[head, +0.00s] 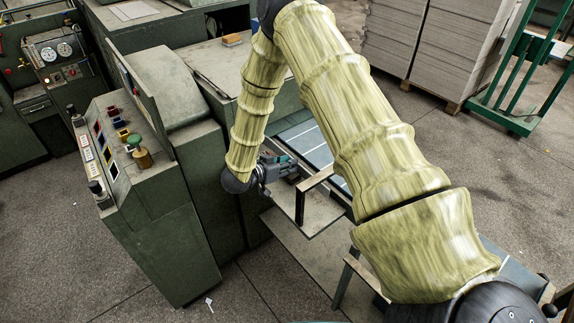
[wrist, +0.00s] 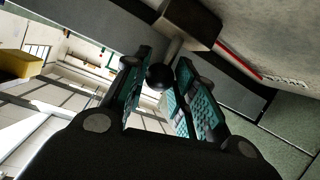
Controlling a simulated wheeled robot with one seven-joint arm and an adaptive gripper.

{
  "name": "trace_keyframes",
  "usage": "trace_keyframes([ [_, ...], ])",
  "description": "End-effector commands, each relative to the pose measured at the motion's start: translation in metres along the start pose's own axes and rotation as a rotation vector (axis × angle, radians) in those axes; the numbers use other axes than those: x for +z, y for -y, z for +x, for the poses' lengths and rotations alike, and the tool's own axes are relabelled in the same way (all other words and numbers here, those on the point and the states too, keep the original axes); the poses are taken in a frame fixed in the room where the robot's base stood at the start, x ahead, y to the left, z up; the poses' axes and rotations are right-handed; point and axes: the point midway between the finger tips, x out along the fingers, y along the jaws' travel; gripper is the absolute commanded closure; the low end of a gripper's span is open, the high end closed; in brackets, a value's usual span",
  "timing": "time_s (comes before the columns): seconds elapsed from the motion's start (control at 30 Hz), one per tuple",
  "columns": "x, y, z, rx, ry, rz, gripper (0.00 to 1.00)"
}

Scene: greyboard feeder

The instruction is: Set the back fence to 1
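My gripper (wrist: 162,62) shows in the wrist view with its two teal-padded fingers apart. A round black knob (wrist: 158,77) on a short light stem lies between the fingers. I cannot tell whether the pads touch it. The stem joins a dark block (wrist: 187,22) on a grey bar. In the head view my gripper (head: 292,168) is beside the feeder table, left of a dark upright bracket with a light top bar (head: 315,180). The knob is not clear there. I cannot make out which part is the back fence or read any setting.
A green control console (head: 130,150) with buttons and a brass knob stands left of my arm. The feeder's blue-grey bed (head: 308,142) lies partly hidden behind my arm. Stacked greyboard (head: 440,40) and a green trolley (head: 520,75) stand at the back right. A red strip (wrist: 240,60) crosses the wrist view.

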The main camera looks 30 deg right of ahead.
Motion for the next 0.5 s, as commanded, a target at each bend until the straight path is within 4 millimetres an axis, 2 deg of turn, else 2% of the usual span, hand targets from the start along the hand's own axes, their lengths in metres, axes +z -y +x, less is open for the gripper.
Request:
trace_keyframes([
  [0.5,0.0034,0.0021,-0.0096,-0.001,0.0,0.0,1.0],
])
